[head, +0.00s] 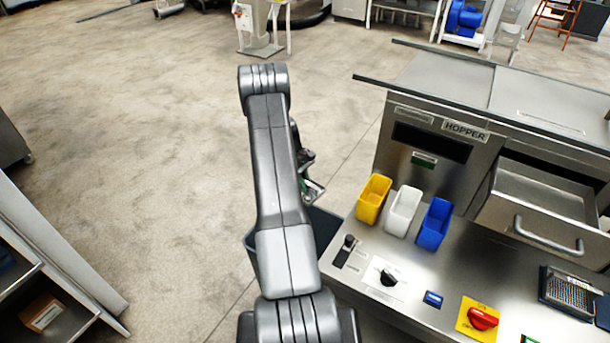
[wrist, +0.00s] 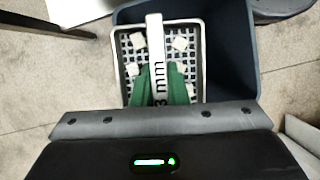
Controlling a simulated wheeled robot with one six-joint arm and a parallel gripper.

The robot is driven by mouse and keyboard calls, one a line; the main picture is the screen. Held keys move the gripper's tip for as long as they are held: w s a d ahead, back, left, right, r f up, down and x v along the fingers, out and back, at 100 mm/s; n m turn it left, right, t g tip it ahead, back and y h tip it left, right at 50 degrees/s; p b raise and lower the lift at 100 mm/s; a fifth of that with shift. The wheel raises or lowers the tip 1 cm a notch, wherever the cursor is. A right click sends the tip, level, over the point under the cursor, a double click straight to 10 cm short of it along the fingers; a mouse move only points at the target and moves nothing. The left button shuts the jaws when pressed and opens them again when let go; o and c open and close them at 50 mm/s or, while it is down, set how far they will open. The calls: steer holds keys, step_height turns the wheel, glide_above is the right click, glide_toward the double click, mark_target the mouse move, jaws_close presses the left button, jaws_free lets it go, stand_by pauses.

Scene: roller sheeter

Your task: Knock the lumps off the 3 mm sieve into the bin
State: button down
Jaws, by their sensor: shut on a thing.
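In the wrist view my gripper (wrist: 160,78) has its green fingers closed on the white handle (wrist: 155,45) of the sieve, marked "3 mm". The sieve (wrist: 203,60) has a pale frame and a dark mesh. Several whitish lumps (wrist: 180,43) lie on the mesh. The dark blue-grey bin (wrist: 230,50) lies below and around the sieve in this view; the height between them cannot be told. In the head view the bin (head: 326,227) is partly hidden behind my arm. There my gripper (head: 312,190) is mostly hidden too.
The steel machine stands at right, with a hopper panel (head: 465,131), a drawer (head: 540,200) and a control counter. Yellow (head: 373,199), white (head: 403,211) and blue (head: 434,223) containers stand on it. A shelf unit (head: 50,270) is at lower left. Open floor lies left of my arm.

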steer(key=shift+w+r, duration=0.1)
steer(key=shift+r+t+h, duration=0.3)
steer(key=shift+r+t, duration=0.1)
steer(key=shift+r, duration=0.05)
steer(key=shift+s+a+r+t+h+b, duration=0.15)
steer(key=shift+s+r+t+h+b, duration=0.2)
steer(key=shift+r+t+b, duration=0.45)
steer(key=r+t+h+b, duration=0.1)
steer(key=b, duration=0.2)
steer(key=r+t+h+b, duration=0.1)
steer(key=b, duration=0.3)
steer(key=shift+s+a+r+m+b, duration=0.2)
steer(key=shift+r+m+b, duration=0.1)
steer(key=shift+r+m, duration=0.1)
steer(key=shift+s+a+r+m+t+h+b, duration=0.6)
steer(key=shift+t+h+b, duration=1.2)
steer(key=shift+b, duration=3.85)
steer(key=shift+s+a+r+m+t+h+b, duration=0.25)
steer(key=shift+s+m+t+h+b, duration=1.1)
steer(key=shift+b, duration=4.25)
steer(key=shift+w+a+r+m+t+h+b, duration=0.1)
steer(key=shift+a+r+m+t+h+b, duration=0.4)
steer(key=shift+t+h+b, duration=3.5)
